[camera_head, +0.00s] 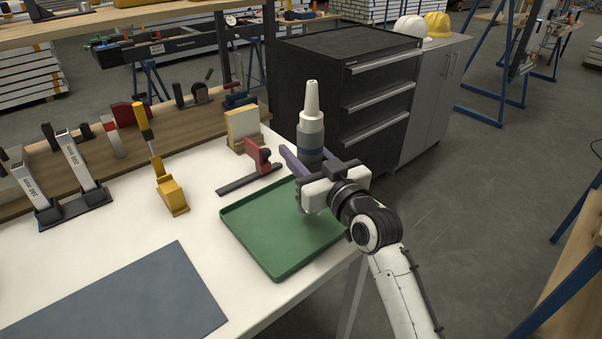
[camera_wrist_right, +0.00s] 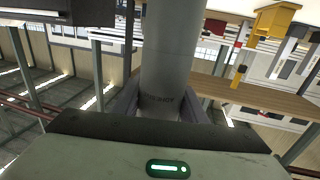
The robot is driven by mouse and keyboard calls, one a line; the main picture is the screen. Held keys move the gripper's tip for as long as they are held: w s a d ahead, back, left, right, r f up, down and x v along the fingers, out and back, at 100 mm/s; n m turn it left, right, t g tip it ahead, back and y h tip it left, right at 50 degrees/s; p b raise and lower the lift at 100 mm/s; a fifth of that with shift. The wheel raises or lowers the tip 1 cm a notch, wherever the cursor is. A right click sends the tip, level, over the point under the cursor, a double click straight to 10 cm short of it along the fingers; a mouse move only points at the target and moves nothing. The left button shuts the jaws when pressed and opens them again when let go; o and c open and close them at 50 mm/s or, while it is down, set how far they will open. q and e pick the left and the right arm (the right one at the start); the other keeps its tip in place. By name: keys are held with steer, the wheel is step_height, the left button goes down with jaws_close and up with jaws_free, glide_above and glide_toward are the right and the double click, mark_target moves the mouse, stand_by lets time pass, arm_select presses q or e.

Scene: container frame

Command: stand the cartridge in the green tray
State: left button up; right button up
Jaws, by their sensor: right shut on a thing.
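The cartridge (camera_head: 310,135) is a grey cylinder with a white tapered nozzle pointing up. My right gripper (camera_head: 306,165) is shut around its lower part and holds it upright. In the wrist view the grey cartridge body (camera_wrist_right: 168,60) stands between the two fingers of the gripper (camera_wrist_right: 160,108). The green tray (camera_head: 262,240) is shallow and empty where it shows, at the right edge of the white table. The gripper hides the tray's back right part. The cartridge's lower end is hidden by the gripper in the head view. My left gripper is out of view.
A red clamp (camera_head: 258,162) lies just behind the tray, beside a cream block (camera_head: 243,125). A yellow-handled tool (camera_head: 170,190) stands left of the tray. A dark blue-grey mat (camera_head: 130,300) lies at the front left. A black drawer cabinet (camera_head: 345,85) stands behind the cartridge.

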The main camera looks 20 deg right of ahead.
steer(key=shift+f+b, duration=0.3)
steer(key=shift+f, duration=1.65)
steer(key=o, duration=1.4)
steer(key=shift+f, duration=0.15)
steer(key=s+d, duration=0.1)
steer(key=s, duration=1.1)
steer(key=shift+d, duration=0.4)
